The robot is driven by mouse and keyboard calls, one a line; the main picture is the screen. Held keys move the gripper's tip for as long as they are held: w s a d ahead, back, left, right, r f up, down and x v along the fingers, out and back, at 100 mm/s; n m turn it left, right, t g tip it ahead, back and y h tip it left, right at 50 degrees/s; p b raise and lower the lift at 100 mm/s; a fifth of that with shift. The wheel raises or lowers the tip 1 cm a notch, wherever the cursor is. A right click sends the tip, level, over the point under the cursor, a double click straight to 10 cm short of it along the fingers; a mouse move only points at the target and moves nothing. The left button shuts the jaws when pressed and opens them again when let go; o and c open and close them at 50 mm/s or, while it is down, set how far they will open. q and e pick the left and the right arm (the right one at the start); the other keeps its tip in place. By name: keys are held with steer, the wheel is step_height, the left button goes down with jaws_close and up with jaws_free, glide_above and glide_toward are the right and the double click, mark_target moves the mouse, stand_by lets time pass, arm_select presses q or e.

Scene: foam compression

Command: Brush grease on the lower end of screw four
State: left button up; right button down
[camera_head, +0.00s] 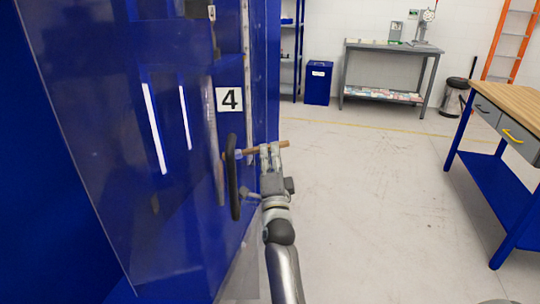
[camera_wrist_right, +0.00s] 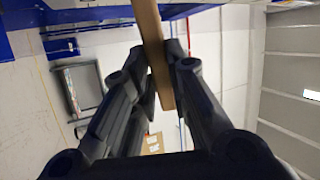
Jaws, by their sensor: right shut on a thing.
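My right gripper (camera_head: 270,152) is shut on the wooden handle of a brush (camera_head: 284,146), held roughly level beside the blue machine. In the right wrist view the wooden handle (camera_wrist_right: 153,45) passes between the fingers (camera_wrist_right: 158,62). A white label "4" (camera_head: 229,100) is on the machine, next to a thin upright metal rod (camera_head: 246,62) that may be screw four. I cannot tell whether the brush touches it. My left gripper is out of view.
The blue machine's clear panel (camera_head: 110,150) fills the left. A workbench with a wooden top (camera_head: 515,100) stands at the right. A grey table (camera_head: 385,48), a blue bin (camera_head: 318,84) and a waste bin (camera_head: 452,97) are at the back. The floor between is clear.

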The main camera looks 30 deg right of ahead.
steer(key=shift+s+d+f+m+p, duration=0.15)
steer(key=shift+s+d+p, duration=0.1)
steer(key=shift+s, duration=0.35)
steer(key=shift+s+d+f+m+p, duration=0.1)
steer(key=shift+s+d+p, duration=0.15)
steer(key=shift+s, duration=0.35)
steer(key=shift+s+d+f+m+p, duration=0.15)
steer(key=shift+s+p, duration=0.1)
steer(key=shift+s, duration=0.35)
steer(key=shift+s+d, duration=0.3)
steer(key=shift+d, duration=0.05)
steer(key=shift+s+d+p, duration=0.35)
steer(key=shift+s+d, duration=0.65)
steer(key=shift+s, duration=0.15)
steer(key=shift+w, duration=0.1)
steer(key=w+n+y, duration=0.1)
steer(key=w, duration=0.1)
steer(key=w+a+r+n+y, duration=0.1)
steer(key=w+y, duration=0.1)
steer(key=w+a+n+t+y, duration=0.1)
steer(key=w+n+y, duration=0.1)
steer(key=shift+w+a+r, duration=0.1)
steer(key=shift+w+r, duration=0.25)
steer(key=shift+w, duration=0.05)
steer(key=shift+w+a+p, duration=0.3)
steer(key=shift+w+a, duration=0.25)
steer(key=shift+w, duration=0.05)
